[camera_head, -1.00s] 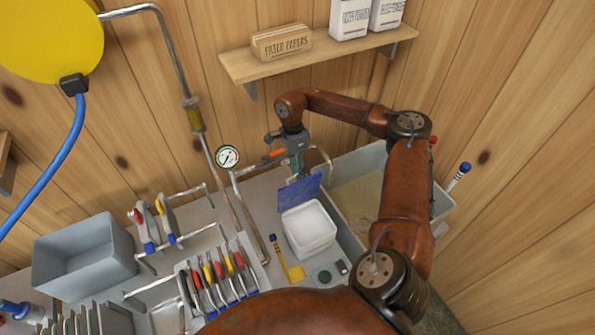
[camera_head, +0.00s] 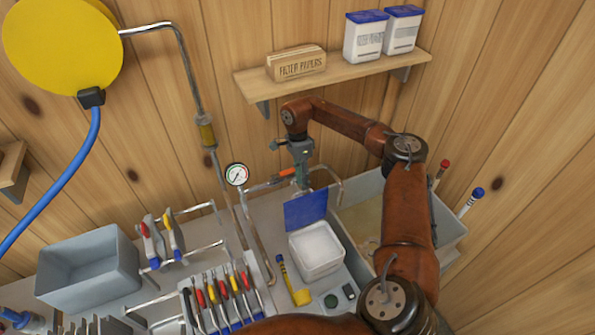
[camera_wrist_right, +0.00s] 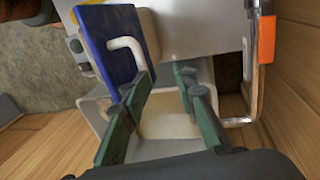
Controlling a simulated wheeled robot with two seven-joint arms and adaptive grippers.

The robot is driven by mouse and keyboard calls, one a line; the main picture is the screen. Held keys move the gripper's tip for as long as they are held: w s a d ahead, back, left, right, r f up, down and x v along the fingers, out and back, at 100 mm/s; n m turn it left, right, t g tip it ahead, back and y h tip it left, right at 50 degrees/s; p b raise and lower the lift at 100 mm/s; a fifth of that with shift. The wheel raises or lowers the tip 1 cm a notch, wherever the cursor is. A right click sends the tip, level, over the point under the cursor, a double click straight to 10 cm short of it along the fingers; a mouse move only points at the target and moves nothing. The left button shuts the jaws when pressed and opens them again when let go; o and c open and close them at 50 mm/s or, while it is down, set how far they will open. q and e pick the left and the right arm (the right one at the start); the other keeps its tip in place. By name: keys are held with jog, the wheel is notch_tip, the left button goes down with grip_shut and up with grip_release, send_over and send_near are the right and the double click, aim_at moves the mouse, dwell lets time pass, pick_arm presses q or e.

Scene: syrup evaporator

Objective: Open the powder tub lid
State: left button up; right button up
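The powder tub (camera_head: 316,263) is a white square tub on the grey counter, with white contents visible inside. Its blue lid (camera_head: 306,212) is raised and stands tilted up at the tub's far side. The lid also shows in the right wrist view (camera_wrist_right: 103,42), at the upper left. My right gripper (camera_head: 300,174) is just behind and above the lid. In the wrist view its two green fingers (camera_wrist_right: 165,80) are apart, with nothing held between them. The left finger overlaps the lid's edge in that picture; I cannot tell whether they touch. My left gripper is out of view.
A yellow scoop (camera_head: 298,292) lies left of the tub. A pressure gauge (camera_head: 237,174) and curved metal pipes stand close to my right gripper. A grey basin (camera_head: 450,240) is on the right. A shelf (camera_head: 335,72) with filter papers and two blue-lidded containers hangs above.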

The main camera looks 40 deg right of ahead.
jog(key=shift+w+d+r+b, duration=0.15)
jog(key=shift+w+r, duration=0.05)
jog(key=shift+w, duration=0.45)
jog(key=shift+w+d+r+b, duration=0.1)
jog(key=shift+w+d+r, duration=0.15)
jog(key=shift+w, duration=0.4)
jog(key=shift+w+d+r+b, duration=0.1)
jog(key=shift+w+r+b, duration=0.1)
jog(key=shift+w, duration=0.45)
jog(key=s+v, duration=0.2)
jog(key=v, duration=0.8)
jog(key=shift+a+r, duration=0.25)
jog(key=shift+s, duration=0.1)
jog(key=shift+c, duration=0.4)
